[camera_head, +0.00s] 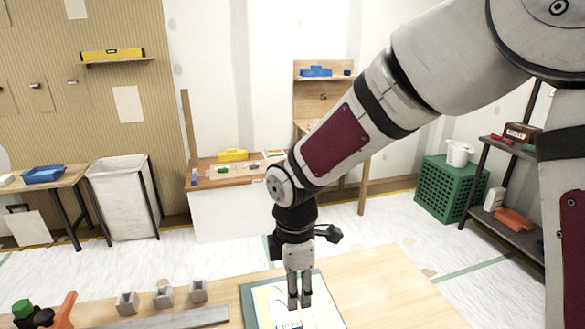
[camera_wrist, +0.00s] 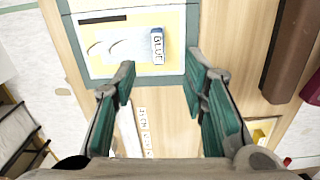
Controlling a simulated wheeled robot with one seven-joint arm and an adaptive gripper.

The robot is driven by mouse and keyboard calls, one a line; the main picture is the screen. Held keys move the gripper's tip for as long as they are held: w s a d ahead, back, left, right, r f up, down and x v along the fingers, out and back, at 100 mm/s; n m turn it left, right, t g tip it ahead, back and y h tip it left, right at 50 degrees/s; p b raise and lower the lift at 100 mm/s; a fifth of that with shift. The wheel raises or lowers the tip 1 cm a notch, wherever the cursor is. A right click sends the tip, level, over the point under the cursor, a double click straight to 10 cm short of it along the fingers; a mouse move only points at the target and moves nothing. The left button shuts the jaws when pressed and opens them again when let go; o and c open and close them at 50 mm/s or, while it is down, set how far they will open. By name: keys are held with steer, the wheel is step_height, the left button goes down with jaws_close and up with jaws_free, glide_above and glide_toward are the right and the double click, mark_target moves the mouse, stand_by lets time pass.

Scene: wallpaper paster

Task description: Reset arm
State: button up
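My gripper (camera_head: 299,304) points down over the wooden table at the bottom of the head view. In the wrist view my gripper (camera_wrist: 158,68) has its two fingers well apart, with nothing between them. A white and blue item lettered GLUE (camera_wrist: 157,45) lies just beyond the fingertips, on a pale yellow sheet with a white panel (camera_wrist: 110,44). The sheet lies on a green-bordered mat (camera_wrist: 192,30), whose edge also shows in the head view (camera_head: 248,306). My arm reaches across the right half of the head view and hides part of the room.
The table (camera_head: 400,290) is clear to the right of the mat. Small grey blocks (camera_head: 163,296), a grey bar (camera_head: 180,319) and an orange tool (camera_head: 64,312) are at its left. A workbench (camera_head: 225,175), white bin (camera_head: 122,200), green crate (camera_head: 452,188) and shelf rack (camera_head: 520,232) stand beyond.

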steer(key=s+d+r+m+t+h+p, duration=0.1)
steer(key=s+d+r+m, duration=0.4)
steer(key=d+r, duration=0.25)
steer(key=s+d+r+m+t+p, duration=0.1)
steer(key=s+d+r+m+p, duration=0.1)
steer(key=s+d+r+m, duration=0.35)
steer(key=s+d+r+m+t+p, duration=0.1)
steer(key=s+d+r+m, duration=0.2)
steer(key=s+r+m, duration=0.1)
steer(key=s+d+r+m+y, duration=0.1)
steer(key=s+d+r+m, duration=0.2)
steer(key=s+m, duration=0.3)
steer(key=shift+s+r+t+p, duration=0.4)
steer(key=shift+s, duration=0.35)
